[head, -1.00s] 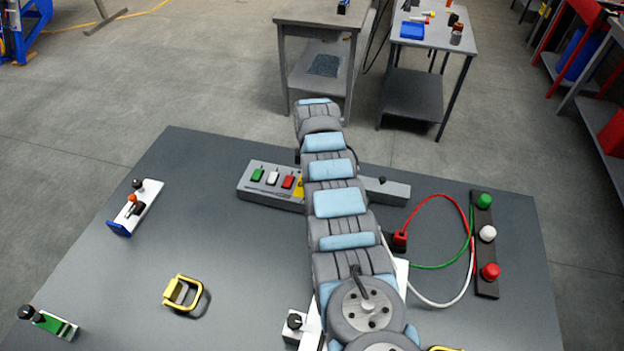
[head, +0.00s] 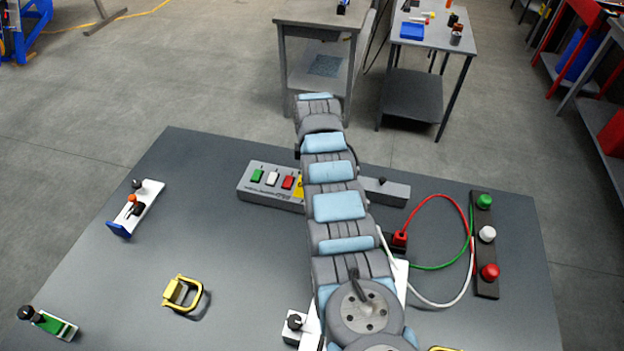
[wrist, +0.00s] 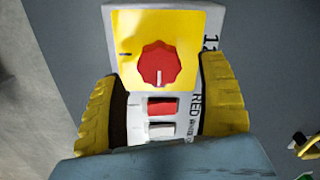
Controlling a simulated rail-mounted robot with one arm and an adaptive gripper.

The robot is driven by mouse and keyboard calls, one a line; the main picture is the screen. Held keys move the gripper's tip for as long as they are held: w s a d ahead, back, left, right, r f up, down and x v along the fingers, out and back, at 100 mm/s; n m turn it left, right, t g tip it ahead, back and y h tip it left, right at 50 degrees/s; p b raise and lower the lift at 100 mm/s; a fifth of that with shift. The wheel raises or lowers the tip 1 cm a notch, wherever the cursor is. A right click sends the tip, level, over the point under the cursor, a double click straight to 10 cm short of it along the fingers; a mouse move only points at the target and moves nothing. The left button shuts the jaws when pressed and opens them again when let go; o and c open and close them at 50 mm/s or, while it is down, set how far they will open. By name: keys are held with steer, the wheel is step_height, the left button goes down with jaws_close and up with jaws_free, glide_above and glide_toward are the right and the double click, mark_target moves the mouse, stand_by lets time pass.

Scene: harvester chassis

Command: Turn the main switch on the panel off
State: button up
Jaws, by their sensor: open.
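The main switch is a red rotary knob (wrist: 160,66) on a yellow plate (wrist: 185,24) in the wrist view. A pale pointer mark on the knob faces the bottom of the picture. A short dark mark lies on the plate left of the knob. My gripper (wrist: 163,85) is open, with one yellow ribbed finger on each side of the panel, and holds nothing. I cannot tell whether the fingers touch anything. In the head view the panel (head: 249,194) is a grey box; my arm hides the knob and leaves only a sliver of yellow plate (head: 299,188).
Red and white buttons sit below the knob in the wrist view. The dark table (head: 235,260) also holds a yellow handle (head: 182,293), two small switch devices at left, and a strip with red, white and green buttons (head: 485,245) with loose cables at right.

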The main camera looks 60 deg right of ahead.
step_height(320, 180, up, 10)
stand_by(0.4)
stand_by(0.5)
